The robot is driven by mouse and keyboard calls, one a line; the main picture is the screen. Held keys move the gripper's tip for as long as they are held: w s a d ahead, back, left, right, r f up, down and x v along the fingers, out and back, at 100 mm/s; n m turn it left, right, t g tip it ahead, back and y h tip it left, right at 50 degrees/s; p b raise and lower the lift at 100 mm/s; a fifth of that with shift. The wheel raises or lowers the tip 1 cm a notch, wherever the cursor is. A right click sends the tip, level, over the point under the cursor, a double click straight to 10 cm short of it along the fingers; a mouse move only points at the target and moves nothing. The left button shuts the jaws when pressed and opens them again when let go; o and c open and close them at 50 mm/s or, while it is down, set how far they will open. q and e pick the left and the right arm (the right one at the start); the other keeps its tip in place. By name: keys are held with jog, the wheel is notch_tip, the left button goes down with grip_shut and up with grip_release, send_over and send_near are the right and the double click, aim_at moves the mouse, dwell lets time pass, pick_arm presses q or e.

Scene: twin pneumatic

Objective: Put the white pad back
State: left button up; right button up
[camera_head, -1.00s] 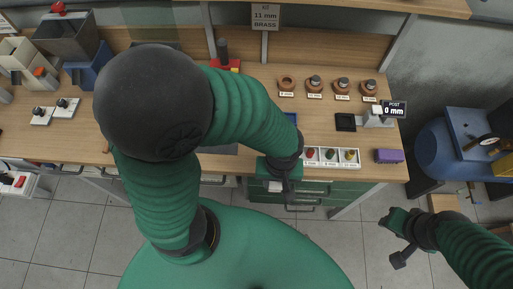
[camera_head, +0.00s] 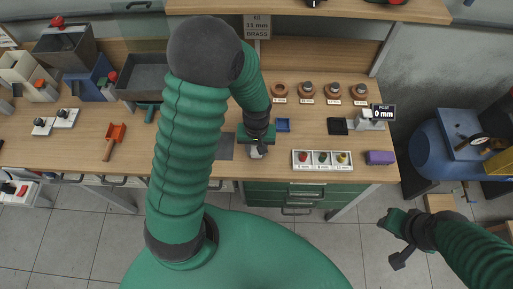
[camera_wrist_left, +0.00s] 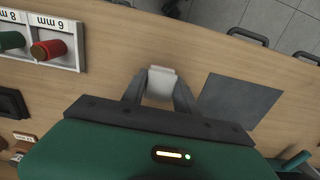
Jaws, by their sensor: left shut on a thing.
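My left gripper (camera_head: 256,152) is shut on the white pad (camera_wrist_left: 161,84), which sits between its two fingers in the left wrist view. In the head view the pad shows only as a small pale patch under the gripper, near the front of the wooden bench (camera_head: 250,176). I cannot tell whether the pad touches the bench. A dark grey flat square (camera_wrist_left: 238,103) lies beside the gripper, just left of it in the head view. My right gripper (camera_head: 396,236) hangs empty off the bench at the right; its opening is unclear.
A white tray (camera_head: 322,168) with red, green and yellow pieces lies right of the left gripper. A purple block (camera_head: 380,158) and a black square (camera_head: 337,126) lie further right.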

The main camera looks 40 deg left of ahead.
aim_at(253, 148)
pick_arm(q)
jog(key=shift+a+f, duration=0.15)
jog(key=o, duration=0.8)
jog(key=shift+a+f, duration=0.1)
jog(key=shift+a, duration=0.15)
jog(key=o, duration=0.4)
jog(key=shift+s+a, duration=0.1)
jog(key=shift+a, duration=0.3)
jog(key=shift+d, duration=0.2)
jog(key=shift+d+r, duration=0.15)
jog(key=shift+r, duration=0.1)
notch_tip(253, 148, up, 12)
jog(key=f, duration=0.1)
jog(key=s+d+m+t, duration=0.1)
jog(key=s+d+m, duration=0.1)
jog(key=m, duration=0.1)
jog(key=s+d+m+t, duration=0.1)
jog(key=d+m, duration=0.1)
jog(key=m, duration=0.1)
jog(key=shift+s+t, duration=0.3)
jog(key=shift+s, duration=0.1)
